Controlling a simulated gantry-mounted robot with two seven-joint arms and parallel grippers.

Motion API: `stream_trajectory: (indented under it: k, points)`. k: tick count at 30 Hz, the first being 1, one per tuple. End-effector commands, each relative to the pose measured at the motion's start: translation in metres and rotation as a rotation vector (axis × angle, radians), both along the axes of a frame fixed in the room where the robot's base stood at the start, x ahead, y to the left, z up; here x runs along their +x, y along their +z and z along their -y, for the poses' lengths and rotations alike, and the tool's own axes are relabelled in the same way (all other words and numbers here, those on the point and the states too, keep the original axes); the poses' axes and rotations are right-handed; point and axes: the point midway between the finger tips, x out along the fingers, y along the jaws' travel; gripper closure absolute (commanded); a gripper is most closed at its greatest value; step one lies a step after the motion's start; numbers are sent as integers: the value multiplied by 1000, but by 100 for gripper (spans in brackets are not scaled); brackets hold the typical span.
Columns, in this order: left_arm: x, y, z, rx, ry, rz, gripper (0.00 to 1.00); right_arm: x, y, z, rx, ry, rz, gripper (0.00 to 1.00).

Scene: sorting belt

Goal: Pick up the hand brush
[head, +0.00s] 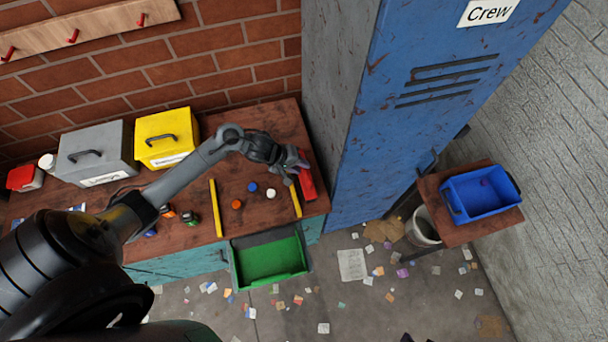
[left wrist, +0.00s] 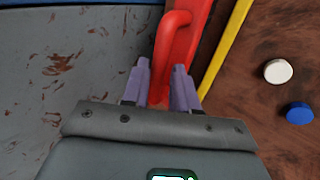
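The hand brush appears as a red object (head: 306,183) at the right end of the brown workbench, beside the blue locker. In the left wrist view its red rounded part (left wrist: 168,45) runs down between the purple fingers, with a flatter red part beside it. My left gripper (head: 295,168) is at this red object, one finger (left wrist: 161,80) on each side of it. Red fills the narrow gap between the fingers; whether they press on it I cannot tell. The bristles are not visible. My right gripper is not in view.
The blue locker (head: 385,120) rises close to the right of the gripper. A yellow strip (head: 296,200) and white and blue caps (head: 271,193) lie left of the brush. A green tray (head: 270,262) juts from the bench front. Grey and yellow boxes (head: 166,138) stand at the back.

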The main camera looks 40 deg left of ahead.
Motion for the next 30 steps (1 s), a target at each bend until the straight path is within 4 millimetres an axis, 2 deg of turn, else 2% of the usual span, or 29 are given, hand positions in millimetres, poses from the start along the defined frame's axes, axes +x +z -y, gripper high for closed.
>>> stream_trajectory:
  k: [1,6,16,22,30]
  points:
    - [4,-9,2,0,-1,-1,72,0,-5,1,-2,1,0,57]
    - [13,-23,8,0,-1,-1,72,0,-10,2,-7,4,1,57]
    - [15,-26,9,1,0,1,72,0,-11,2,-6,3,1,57]
    - [15,-26,9,2,0,0,100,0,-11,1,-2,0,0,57]
    - [15,-25,9,1,0,1,100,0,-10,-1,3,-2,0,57]
